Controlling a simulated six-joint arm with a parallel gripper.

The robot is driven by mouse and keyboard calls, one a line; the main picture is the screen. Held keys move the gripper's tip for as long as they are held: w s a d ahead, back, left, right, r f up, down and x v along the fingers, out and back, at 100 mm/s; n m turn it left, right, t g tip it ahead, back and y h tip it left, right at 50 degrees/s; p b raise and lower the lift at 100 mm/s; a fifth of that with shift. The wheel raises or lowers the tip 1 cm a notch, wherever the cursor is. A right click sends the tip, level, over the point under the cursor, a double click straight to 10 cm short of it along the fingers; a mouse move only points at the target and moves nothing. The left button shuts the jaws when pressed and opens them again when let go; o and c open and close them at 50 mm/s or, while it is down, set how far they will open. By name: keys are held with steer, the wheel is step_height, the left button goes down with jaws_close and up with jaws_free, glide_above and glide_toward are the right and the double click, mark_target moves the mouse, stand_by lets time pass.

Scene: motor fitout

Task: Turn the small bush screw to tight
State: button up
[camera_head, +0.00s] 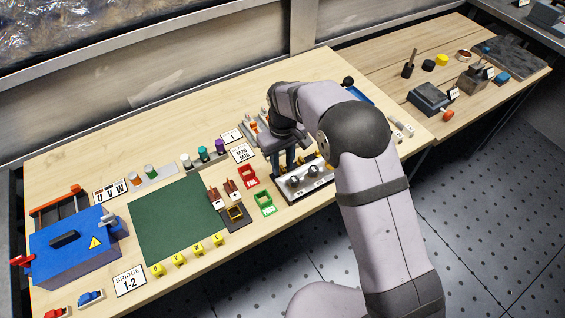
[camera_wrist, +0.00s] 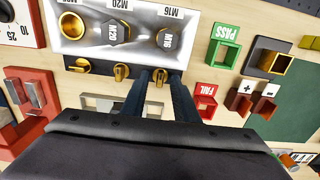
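In the wrist view a dark strip carries several small brass screws; the right one (camera_wrist: 159,76) shows between my gripper's fingertips (camera_wrist: 160,78). The middle screw (camera_wrist: 121,71) and left screw (camera_wrist: 78,67) stand apart from the fingers. No label that I can read says which is the small bush screw. The two dark fingers are apart, with a gap between them, and I see no clear contact with the screw. In the head view my gripper (camera_head: 284,160) points down at the back of the metal panel (camera_head: 318,184), and my arm hides part of it.
Beside the strip, the panel holds larger hex and round fittings labelled M20 (camera_wrist: 117,32) and M16 (camera_wrist: 165,38). Green PASS (camera_wrist: 224,48) and red FAIL (camera_wrist: 206,100) holders stand close on the right. A blue box (camera_head: 75,245) and green mat (camera_head: 172,220) lie farther left.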

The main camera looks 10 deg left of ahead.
mark_target(283, 168)
steer(key=shift+r+b, duration=1.05)
steer(key=shift+r, duration=2.65)
steer(key=s+d+r+m, duration=0.1)
steer(key=s+d+m, duration=0.15)
steer(key=d, duration=0.55)
steer(key=s+d+m, duration=0.2)
steer(key=s+d, duration=0.1)
steer(key=d, duration=0.6)
steer(key=s+d+f+m, duration=0.2)
steer(key=s+d+m, duration=0.2)
steer(key=s+d, duration=0.7)
steer(key=s, duration=0.3)
steer(key=shift+s+d+f, duration=0.3)
steer(key=shift+s+f, duration=0.05)
steer(key=shift+s, duration=0.05)
steer(key=shift+m, duration=0.25)
